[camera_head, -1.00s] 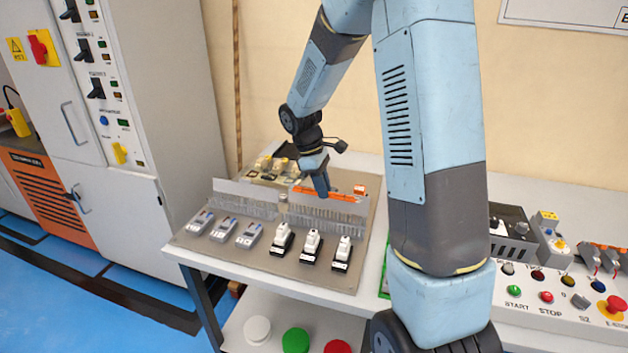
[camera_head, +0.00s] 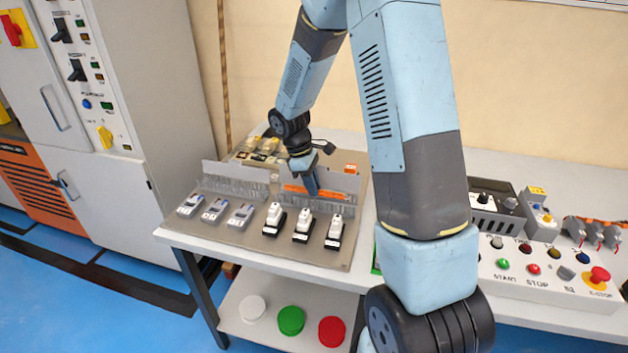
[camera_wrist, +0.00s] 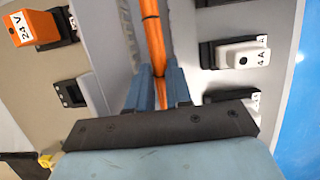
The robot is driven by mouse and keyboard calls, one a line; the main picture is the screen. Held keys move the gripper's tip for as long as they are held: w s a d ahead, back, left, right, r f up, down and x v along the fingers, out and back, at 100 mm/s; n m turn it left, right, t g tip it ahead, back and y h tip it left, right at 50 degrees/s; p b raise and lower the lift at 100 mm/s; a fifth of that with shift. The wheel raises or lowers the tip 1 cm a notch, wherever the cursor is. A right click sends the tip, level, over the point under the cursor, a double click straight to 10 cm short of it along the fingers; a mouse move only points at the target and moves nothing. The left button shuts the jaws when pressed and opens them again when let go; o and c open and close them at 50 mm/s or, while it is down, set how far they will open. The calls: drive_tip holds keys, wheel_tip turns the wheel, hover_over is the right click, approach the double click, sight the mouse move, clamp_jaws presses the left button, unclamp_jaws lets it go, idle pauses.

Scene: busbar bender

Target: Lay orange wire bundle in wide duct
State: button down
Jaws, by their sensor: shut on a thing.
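The orange wire bundle (camera_head: 330,195) is long and thin. My gripper (camera_wrist: 160,73) is shut around it, and the bundle runs up the wrist view (camera_wrist: 152,35) from between the fingers. In the head view, my gripper (camera_head: 312,188) is over the right-hand stretch of grey slotted duct (camera_head: 330,208), with the bundle roughly along it, in front of a light upright panel. The duct also shows beside the bundle in the wrist view (camera_wrist: 127,30). I cannot tell whether the bundle touches the duct floor, or which stretch is the wide one.
Another slotted duct stretch (camera_head: 235,187) lies to the left. Several white-topped black modules (camera_head: 303,225) and grey modules (camera_head: 215,210) stand in front. An orange 24 V block (camera_wrist: 35,28) is behind. A control panel (camera_head: 560,275) stands at the right.

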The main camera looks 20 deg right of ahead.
drive_tip(key=shift+f, duration=0.25)
drive_tip(key=c, duration=1)
unclamp_jaws()
drive_tip(key=shift+o, duration=0.2)
drive_tip(key=v, duration=1.3)
drive_tip(key=shift+r, duration=0.35)
drive_tip(key=shift+a, duration=0.15)
